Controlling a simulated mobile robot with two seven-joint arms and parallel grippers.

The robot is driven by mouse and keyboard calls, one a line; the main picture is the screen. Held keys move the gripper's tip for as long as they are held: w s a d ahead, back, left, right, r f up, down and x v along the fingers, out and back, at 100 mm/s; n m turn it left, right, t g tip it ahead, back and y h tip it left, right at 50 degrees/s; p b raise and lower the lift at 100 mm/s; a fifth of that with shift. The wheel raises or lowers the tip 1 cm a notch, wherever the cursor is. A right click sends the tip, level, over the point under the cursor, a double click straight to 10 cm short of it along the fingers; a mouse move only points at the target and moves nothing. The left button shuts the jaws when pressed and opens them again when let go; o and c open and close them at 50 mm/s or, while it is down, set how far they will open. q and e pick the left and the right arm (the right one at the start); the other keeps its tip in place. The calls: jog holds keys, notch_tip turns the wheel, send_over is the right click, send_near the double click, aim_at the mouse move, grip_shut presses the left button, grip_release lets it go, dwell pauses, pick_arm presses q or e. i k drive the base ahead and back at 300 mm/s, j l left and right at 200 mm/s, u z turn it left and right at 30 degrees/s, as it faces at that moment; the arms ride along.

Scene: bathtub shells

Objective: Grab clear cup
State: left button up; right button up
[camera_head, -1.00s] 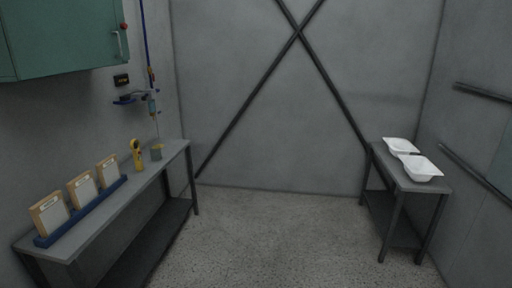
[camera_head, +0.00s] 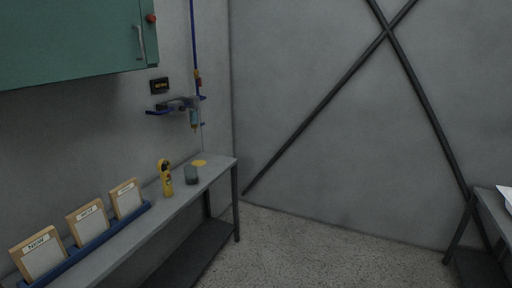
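A small grey, see-through-looking cup (camera_head: 191,175) stands upright on the long grey bench along the left wall, toward its far end. It is beside a yellow handheld device (camera_head: 166,178) on its left. A flat yellow disc (camera_head: 199,163) lies on the bench just behind the cup. Neither of my grippers shows in the view, so nothing is seen touching the cup.
The grey bench (camera_head: 150,213) holds a blue rack (camera_head: 95,238) with several framed boards. A dispenser on a blue bracket (camera_head: 181,105) hangs on the wall above the cup. A green cabinet (camera_head: 70,40) is at upper left. The speckled floor (camera_head: 320,250) is clear.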

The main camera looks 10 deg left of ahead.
aim_at(190, 174)
jog(key=i+u, duration=0.25)
jog(key=i, duration=0.2)
jog(key=i+l+u, duration=0.25)
jog(key=i, duration=0.25)
jog(key=i+u, duration=0.3)
jog(key=i, duration=0.15)
jog(key=i+l+u, duration=0.25)
jog(key=u, duration=0.2)
jog(key=i+l+u, duration=0.65)
jog(key=l+u, duration=0.25)
jog(key=i+l+u, duration=0.15)
jog(key=l+u, duration=0.3)
jog(key=l, duration=0.1)
